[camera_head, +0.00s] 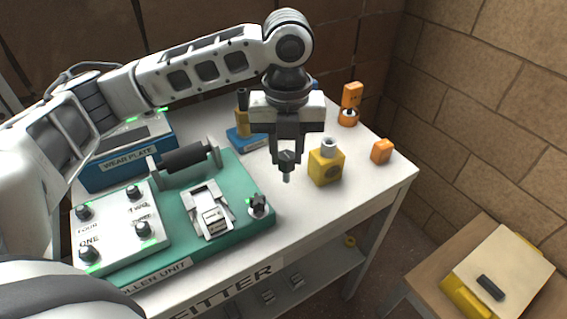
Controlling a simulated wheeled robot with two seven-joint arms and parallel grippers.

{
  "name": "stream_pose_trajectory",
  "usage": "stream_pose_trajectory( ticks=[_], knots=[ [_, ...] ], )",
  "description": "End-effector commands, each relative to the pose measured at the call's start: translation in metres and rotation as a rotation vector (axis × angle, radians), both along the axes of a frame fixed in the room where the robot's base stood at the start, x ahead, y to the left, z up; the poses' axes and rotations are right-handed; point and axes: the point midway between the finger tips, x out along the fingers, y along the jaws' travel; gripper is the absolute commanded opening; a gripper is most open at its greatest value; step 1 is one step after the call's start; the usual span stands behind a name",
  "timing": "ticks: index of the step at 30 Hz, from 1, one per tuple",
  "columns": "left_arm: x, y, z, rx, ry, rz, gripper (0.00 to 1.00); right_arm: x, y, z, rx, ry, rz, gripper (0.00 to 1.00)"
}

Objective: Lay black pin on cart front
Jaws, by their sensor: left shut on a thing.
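My left gripper (287,150) points straight down over the white cart (345,205), near its middle. It is shut on a small dark pin with a paler grey lower end (287,168), which I take as the black pin. The pin hangs upright, and its lower end seems to be above the cart top. The fingers hide part of it. The cart's front edge bears the letters "FITTER" (235,287). My right gripper is not in view.
A yellow block with a grey neck (325,167) stands just right of the pin. Orange blocks (382,151) are farther right. The green roller unit (240,172) with a black knob (258,203) is at left. Bare white top lies in front of the yellow block.

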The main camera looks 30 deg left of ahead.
Motion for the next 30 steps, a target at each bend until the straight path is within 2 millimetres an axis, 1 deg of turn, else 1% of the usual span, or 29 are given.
stream_pose_trajectory(
  ticks=[1,7,9,12,15,28,29,30],
  knots=[
    [0.003,0.005,-0.007,0.002,0.002,0.002,0.00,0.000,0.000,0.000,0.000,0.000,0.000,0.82],
    [0.010,0.012,-0.019,0.001,0.000,0.002,0.00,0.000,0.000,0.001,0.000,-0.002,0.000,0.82],
    [0.014,0.017,-0.027,0.002,0.002,0.003,0.00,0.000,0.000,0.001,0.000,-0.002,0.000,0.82],
    [0.013,0.016,-0.043,0.002,0.002,-0.001,0.00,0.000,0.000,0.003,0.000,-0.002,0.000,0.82],
    [0.013,0.015,-0.053,0.000,0.001,-0.002,0.00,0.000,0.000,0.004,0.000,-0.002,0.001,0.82],
    [0.013,0.015,-0.058,0.001,0.000,-0.001,0.00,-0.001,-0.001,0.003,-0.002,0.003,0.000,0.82],
    [0.013,0.015,-0.059,0.001,0.000,-0.001,0.29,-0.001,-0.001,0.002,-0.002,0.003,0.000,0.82],
    [0.013,0.015,-0.059,0.001,0.000,-0.002,0.40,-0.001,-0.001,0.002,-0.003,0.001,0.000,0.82]
  ],
)
